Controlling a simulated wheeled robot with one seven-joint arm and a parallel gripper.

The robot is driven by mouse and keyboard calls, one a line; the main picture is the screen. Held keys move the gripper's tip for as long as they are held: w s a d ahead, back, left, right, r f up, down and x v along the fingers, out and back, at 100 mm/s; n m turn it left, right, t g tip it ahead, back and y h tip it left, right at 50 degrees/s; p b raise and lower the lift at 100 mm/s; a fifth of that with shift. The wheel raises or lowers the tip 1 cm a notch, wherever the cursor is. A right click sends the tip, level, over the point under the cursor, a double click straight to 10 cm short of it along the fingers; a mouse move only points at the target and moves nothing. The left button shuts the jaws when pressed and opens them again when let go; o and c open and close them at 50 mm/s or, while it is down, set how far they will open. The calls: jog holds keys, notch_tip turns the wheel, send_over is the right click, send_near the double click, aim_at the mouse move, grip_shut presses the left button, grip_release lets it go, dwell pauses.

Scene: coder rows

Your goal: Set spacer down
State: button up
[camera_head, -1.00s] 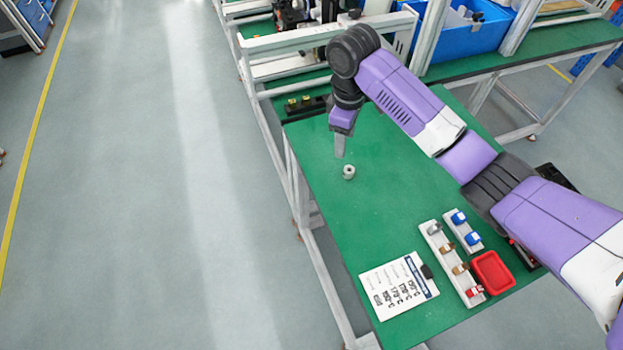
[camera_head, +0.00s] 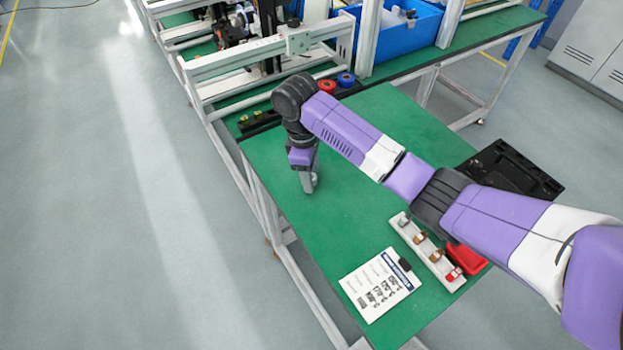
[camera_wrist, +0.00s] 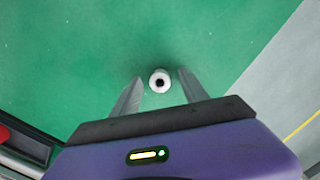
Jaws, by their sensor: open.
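The spacer (camera_wrist: 154,80), a small light-grey ring with a dark hole, stands upright on the green table top (camera_head: 350,215). In the wrist view it lies between the tips of my two fingers, with green showing on both sides of it. My gripper (camera_wrist: 158,88) is open, and neither finger appears to touch the spacer. In the head view my gripper (camera_head: 309,184) points down close to the table near its left edge. There the spacer is largely hidden by the fingers.
A white rack (camera_head: 427,253) with several small fittings, a red tray (camera_head: 467,258) and a printed sheet (camera_head: 380,286) lie at the near end. A black tray (camera_head: 512,172) is at the right. Red and blue round parts (camera_head: 346,79) sit behind my wrist. The middle is clear.

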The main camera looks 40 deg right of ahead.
grip_shut()
dwell(0.3)
